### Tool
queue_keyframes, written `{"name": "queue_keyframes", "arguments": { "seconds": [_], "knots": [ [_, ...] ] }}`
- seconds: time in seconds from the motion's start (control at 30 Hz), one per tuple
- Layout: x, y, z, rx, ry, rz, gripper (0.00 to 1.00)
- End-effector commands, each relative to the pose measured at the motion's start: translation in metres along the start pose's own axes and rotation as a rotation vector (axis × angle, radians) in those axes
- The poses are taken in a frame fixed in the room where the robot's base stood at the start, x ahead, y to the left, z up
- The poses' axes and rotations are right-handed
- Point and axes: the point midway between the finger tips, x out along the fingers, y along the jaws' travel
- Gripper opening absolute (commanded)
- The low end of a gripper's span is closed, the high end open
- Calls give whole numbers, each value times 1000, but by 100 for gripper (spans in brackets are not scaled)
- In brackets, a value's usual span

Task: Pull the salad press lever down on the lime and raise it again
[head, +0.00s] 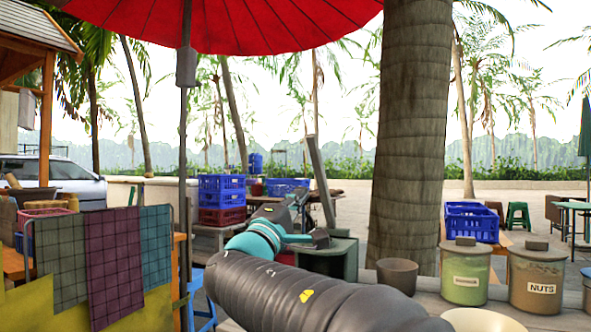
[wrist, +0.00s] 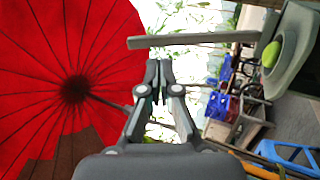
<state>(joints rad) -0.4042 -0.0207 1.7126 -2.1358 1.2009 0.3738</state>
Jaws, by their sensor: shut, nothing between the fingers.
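The salad press (head: 340,258) is a grey-green block on the counter right of my arm in the head view. Its lever (head: 320,185) is raised, standing steeply and leaning slightly left. In the wrist view the lever (wrist: 195,40) is a grey bar crossing just past my fingertips. The lime (wrist: 271,53) sits in the round hollow of the press (wrist: 290,70) at the upper right. My gripper (wrist: 159,68) is shut and empty, with a small visible gap between its tips and the lever. In the head view my arm partly hides the press.
A brown clay pot (head: 397,275) stands right of the press. Lidded jars, one labelled nuts (head: 537,285), and a pale bowl (head: 482,320) are farther right. A red umbrella (head: 250,25) hangs overhead, its pole (head: 184,150) left of my arm. Blue crates (head: 222,185) stand behind.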

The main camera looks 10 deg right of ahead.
Motion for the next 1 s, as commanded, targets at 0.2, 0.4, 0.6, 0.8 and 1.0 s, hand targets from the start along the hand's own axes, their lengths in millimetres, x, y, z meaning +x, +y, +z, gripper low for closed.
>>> {"name": "queue_keyframes", "arguments": {
  "seconds": [0.2,0.4,0.6,0.8,1.0],
  "knots": [
    [-3,18,-26,-1,42,87,0],
    [21,22,-29,-1,45,88,0],
    [59,26,-31,0,44,86,0],
    [96,28,-31,-2,43,85,0],
    [122,30,-32,-1,42,86,0]
  ]
}}
